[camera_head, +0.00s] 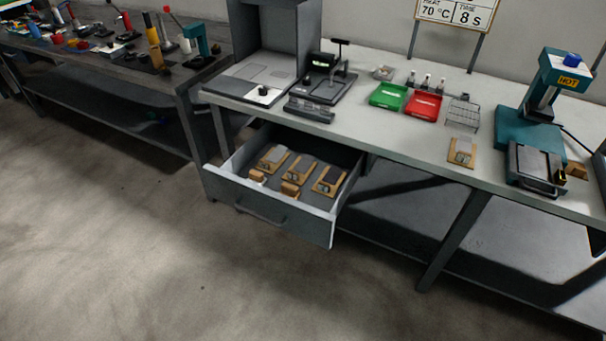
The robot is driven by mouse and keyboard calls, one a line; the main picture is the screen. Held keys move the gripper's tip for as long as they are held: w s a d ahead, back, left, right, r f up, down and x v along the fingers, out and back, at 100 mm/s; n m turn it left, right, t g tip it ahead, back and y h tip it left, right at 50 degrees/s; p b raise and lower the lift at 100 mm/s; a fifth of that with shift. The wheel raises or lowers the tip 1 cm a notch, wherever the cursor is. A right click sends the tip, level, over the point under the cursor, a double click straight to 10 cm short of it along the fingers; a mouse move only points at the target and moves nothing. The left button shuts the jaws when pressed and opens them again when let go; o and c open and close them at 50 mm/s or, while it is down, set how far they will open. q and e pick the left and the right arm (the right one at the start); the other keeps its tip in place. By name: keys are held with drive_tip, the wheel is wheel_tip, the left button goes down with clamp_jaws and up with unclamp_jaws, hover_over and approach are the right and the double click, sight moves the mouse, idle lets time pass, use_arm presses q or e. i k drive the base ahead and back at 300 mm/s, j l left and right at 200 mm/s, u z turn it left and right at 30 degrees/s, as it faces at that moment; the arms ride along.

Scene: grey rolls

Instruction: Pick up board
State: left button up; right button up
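A small tan board (461,152) with a grey piece on it lies on the light workbench top, right of centre. Several similar tan boards with grey pieces lie in an open drawer under the bench, among them one at the right (329,181), one in the middle (301,171) and one at the back left (273,157). I cannot tell which board the task means. Neither of my grippers shows in the head view.
The open grey drawer (262,208) juts out from the workbench (405,128). On the bench are a green tray (388,97), a red tray (423,106), a wire rack (464,112) and a teal press (540,100) marked HOT. The floor in front is clear.

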sight(300, 167)
drive_tip(key=i+j+z, duration=0.1)
drive_tip(key=j, duration=0.2)
drive_tip(key=i+j+z, duration=0.1)
drive_tip(key=j, duration=0.25)
drive_tip(key=i+j+z, duration=0.1)
drive_tip(key=j, duration=0.25)
drive_tip(key=i+j+z, duration=0.1)
drive_tip(key=i+j, duration=0.25)
drive_tip(key=j, duration=0.35)
drive_tip(key=z, duration=0.05)
